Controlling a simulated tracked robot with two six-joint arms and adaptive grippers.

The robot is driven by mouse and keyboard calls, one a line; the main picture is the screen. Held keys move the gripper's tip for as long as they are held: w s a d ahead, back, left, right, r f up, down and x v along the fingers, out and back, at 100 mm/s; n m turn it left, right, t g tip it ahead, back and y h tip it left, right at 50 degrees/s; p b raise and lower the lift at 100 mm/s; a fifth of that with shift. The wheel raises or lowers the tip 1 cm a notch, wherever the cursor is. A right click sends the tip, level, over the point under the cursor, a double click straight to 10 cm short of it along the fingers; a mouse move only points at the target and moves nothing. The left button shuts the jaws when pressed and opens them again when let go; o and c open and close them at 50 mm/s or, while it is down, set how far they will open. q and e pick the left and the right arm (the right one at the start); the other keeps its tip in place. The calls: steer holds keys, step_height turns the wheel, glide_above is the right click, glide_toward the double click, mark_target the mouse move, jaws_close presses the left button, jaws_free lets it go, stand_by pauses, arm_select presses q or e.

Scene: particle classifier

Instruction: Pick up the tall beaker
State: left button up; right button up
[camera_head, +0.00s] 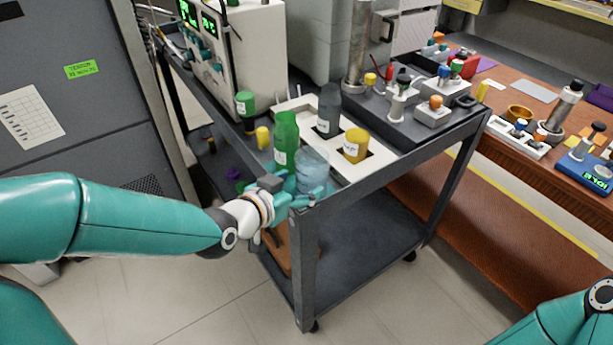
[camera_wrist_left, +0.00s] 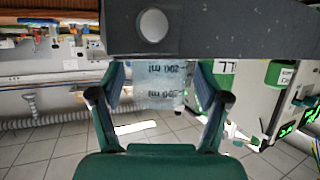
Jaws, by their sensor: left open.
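The tall beaker (camera_head: 313,168) is clear with a pale blue tint and stands at the near corner of the dark cart's top. My left gripper (camera_head: 300,199) is at the beaker's lower part, with its fingers spread. In the left wrist view the beaker (camera_wrist_left: 160,85) shows upside-down volume marks and sits between the two fingers of the open left gripper (camera_wrist_left: 160,100). Gaps show beside the fingers, though contact is hard to judge. The beaker's base is partly hidden by the gripper in the head view. My right gripper is out of view; only its arm shows at lower right.
A green bottle (camera_head: 287,132) stands close behind the beaker. A dark bottle (camera_head: 328,108) and a yellow jar (camera_head: 355,146) sit in the white rack (camera_head: 391,161). The cart's raised rim (camera_head: 405,153) runs along the near side. Open floor lies in front.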

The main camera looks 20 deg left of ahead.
arm_select(q)
steer(key=shift+x, duration=3.05)
steer(key=c, duration=1.1)
steer(key=shift+a, duration=0.1)
steer(key=shift+c, duration=0.2)
steer(key=shift+r, duration=0.25)
